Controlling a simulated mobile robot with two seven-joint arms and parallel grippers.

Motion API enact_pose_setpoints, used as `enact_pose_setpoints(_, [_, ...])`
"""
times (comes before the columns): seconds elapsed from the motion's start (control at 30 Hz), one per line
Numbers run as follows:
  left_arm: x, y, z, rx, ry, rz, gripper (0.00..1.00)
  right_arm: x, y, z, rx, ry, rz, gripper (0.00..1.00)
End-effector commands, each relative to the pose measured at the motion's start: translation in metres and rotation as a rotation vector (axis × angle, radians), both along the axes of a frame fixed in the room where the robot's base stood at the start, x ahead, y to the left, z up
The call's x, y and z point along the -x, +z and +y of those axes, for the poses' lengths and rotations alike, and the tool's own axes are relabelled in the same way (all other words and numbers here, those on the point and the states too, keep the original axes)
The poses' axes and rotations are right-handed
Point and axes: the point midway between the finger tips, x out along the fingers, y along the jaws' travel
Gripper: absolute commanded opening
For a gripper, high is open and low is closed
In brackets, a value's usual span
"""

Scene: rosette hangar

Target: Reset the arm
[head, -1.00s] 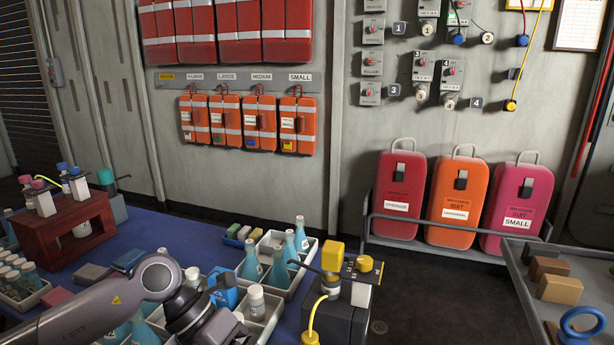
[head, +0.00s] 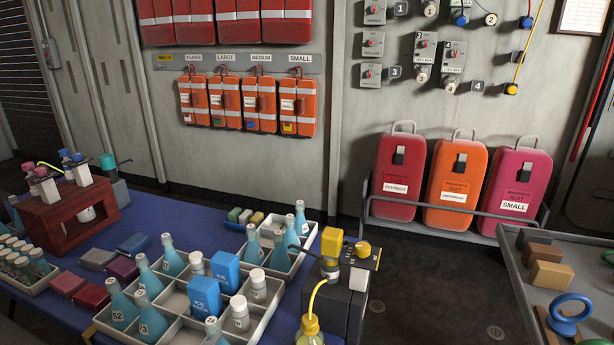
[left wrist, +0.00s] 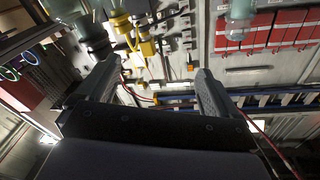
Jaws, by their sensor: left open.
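My left gripper (left wrist: 150,88) shows in the left wrist view with its two fingers spread wide and nothing between them. The background there is tilted, with wall equipment and red cases beyond the fingers. My left arm and gripper are out of the head view. My right gripper is in neither view.
A grey bench (head: 525,290) with blocks stands at right. Suit cases (head: 457,190) stand by the wall. Dark floor lies between.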

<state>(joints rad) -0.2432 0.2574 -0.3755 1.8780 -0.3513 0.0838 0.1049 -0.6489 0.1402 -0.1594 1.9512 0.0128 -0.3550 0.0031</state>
Motion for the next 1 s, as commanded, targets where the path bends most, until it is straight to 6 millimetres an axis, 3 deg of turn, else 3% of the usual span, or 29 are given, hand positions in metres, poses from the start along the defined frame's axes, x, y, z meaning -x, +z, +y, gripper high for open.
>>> enact_pose_setpoints(0.1, [0.030,-0.055,0.034,0.054,0.144,0.267,0.94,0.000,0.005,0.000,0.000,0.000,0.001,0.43])
enact_pose_setpoints(0.2, [0.063,-0.096,0.057,0.088,0.241,0.469,0.94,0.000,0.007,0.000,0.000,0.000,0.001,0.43])
enact_pose_setpoints(0.3, [0.094,-0.125,0.073,0.112,0.306,0.626,0.94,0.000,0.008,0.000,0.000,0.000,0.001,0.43])
enact_pose_setpoints(0.4, [0.117,-0.142,0.081,0.128,0.344,0.726,0.94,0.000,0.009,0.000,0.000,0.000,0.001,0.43])
enact_pose_setpoints(0.5, [0.128,-0.150,0.085,0.134,0.360,0.773,0.94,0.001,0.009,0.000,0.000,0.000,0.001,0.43])
enact_pose_setpoints(1.0, [0.128,-0.151,0.085,0.134,0.361,0.775,0.94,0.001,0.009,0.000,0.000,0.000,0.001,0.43])
